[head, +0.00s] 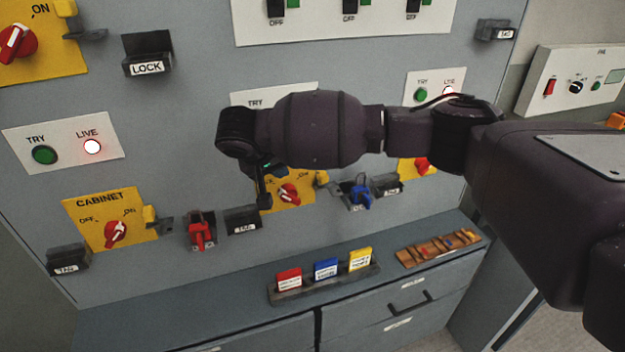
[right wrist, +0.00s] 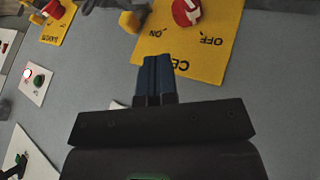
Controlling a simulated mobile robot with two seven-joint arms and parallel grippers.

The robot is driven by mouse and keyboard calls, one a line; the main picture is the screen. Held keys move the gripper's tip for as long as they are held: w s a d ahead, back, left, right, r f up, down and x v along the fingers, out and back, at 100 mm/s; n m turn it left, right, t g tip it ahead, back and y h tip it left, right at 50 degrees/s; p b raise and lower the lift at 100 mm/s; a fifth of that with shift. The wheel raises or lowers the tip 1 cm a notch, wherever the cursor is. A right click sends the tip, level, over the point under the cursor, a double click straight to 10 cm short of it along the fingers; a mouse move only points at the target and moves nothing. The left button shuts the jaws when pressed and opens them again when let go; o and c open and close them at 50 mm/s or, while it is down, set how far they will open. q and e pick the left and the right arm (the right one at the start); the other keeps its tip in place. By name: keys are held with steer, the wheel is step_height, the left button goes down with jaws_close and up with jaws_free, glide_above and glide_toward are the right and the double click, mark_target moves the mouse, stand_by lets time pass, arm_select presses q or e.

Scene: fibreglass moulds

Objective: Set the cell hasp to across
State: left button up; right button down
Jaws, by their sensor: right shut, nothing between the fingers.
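The cell panel is a yellow plate (head: 271,206) with a red rotary knob (head: 290,193), low in the middle of the wall in the head view. Part of its label is hidden by my right arm. The cell hasp (head: 322,177) is a small yellow piece at the plate's right edge, beside ON. In the right wrist view the plate (right wrist: 215,52) is upside down, with the hasp (right wrist: 130,21) at its left corner. My right gripper (head: 265,203) is shut and empty, in front of the plate's left part. Its closed fingers (right wrist: 157,72) point toward the plate, apart from the hasp. My left gripper is out of view.
The cabinet panel (head: 90,212) is to the left. A red padlock (head: 201,232) and a blue padlock (head: 361,192) hang on either side of the cell panel. Below, a ledge bears a rack (head: 325,284) of coloured tags and a wooden tray (head: 415,257).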

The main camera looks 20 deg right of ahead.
mark_target(328, 182)
steer(key=x, duration=0.9)
steer(key=shift+f, duration=0.15)
steer(key=shift+w+d+f+p, duration=0.15)
steer(key=shift+d+p, duration=0.05)
steer(key=shift+d, duration=0.9)
steer(key=shift+w+d+f+p, duration=0.15)
steer(key=shift+d+p, duration=0.05)
steer(key=shift+d, duration=0.9)
